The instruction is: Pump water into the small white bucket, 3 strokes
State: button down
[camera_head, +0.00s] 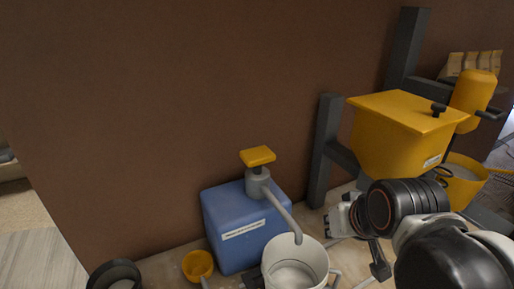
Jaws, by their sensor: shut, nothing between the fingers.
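A blue water container (238,222) stands against the brown wall, with a white label on its front. On top is a grey pump with a yellow press head (258,156), which stands raised. Its grey spout (283,213) curves down to the right, its end over the small white bucket (302,262). The bucket is open and cut off by the bottom edge; how much water is in it I cannot tell. My gripper (378,262) is shut and empty, right of the bucket and well below and right of the pump head, touching neither.
A yellow hopper (398,135) on a dark grey frame (322,150) stands at the right, with a yellow bucket (462,182) beside it. A small yellow cup (197,264) and a dark round container (114,275) sit lower left. Space above the pump head is clear.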

jog(key=w+a+r+y+p, duration=0.1)
jog(key=w+a+r+p, duration=0.3)
jog(key=w+r, duration=0.45)
notch_tip(320, 180, up, 3)
jog(key=m+y+p, duration=0.3)
jog(key=p, duration=1.2)
send_over(260, 152)
jog(key=shift+t, duration=0.4)
notch_tip(260, 152, down, 9)
jog(key=b, duration=0.5)
jog(key=shift+r+b, duration=0.1)
jog(key=shift+b, duration=0.2)
jog(key=shift+f+b, duration=0.4)
